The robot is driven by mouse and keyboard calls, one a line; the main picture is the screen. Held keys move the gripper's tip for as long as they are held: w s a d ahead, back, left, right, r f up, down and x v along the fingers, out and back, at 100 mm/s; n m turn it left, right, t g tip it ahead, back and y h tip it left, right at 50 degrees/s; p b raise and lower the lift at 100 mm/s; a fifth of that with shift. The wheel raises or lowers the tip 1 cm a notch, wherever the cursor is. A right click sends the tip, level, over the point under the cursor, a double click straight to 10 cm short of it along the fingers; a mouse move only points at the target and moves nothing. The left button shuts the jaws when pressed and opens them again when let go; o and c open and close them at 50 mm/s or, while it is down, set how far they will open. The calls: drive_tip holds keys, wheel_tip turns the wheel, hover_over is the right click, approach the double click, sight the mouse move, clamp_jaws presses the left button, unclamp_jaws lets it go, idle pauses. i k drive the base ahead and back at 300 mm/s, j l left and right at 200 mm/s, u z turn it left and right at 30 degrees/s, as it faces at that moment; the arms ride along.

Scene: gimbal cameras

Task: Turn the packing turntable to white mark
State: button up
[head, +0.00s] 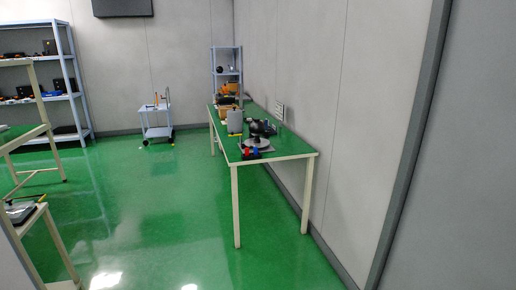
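A grey round disc (257,143), which looks like the packing turntable, sits near the close end of a long green-topped table (285,153). A dark object stands just behind it, and small red and blue items (250,152) lie at its front edge. The disc is far off and small, so I cannot make out a white mark or how it is turned. My gripper is not in view.
The table stands along the right wall, with a grey container (235,121) and orange-brown items farther back. A white cart (156,122) and blue shelving (72,85) are at the back. Another table frame (28,145) is at left. The green floor (150,200) between is clear.

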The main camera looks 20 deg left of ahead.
sight(256, 128)
drive_tip(key=i+j, duration=0.1)
drive_tip(key=i, duration=0.95)
drive_tip(key=i+j, duration=0.1)
drive_tip(key=i, duration=1)
drive_tip(key=i+u, duration=0.25)
drive_tip(key=u, duration=0.2)
drive_tip(key=i+u, duration=0.25)
drive_tip(key=u, duration=0.15)
drive_tip(key=i+l+u, duration=0.15)
drive_tip(key=u, duration=0.3)
drive_tip(key=i, duration=0.05)
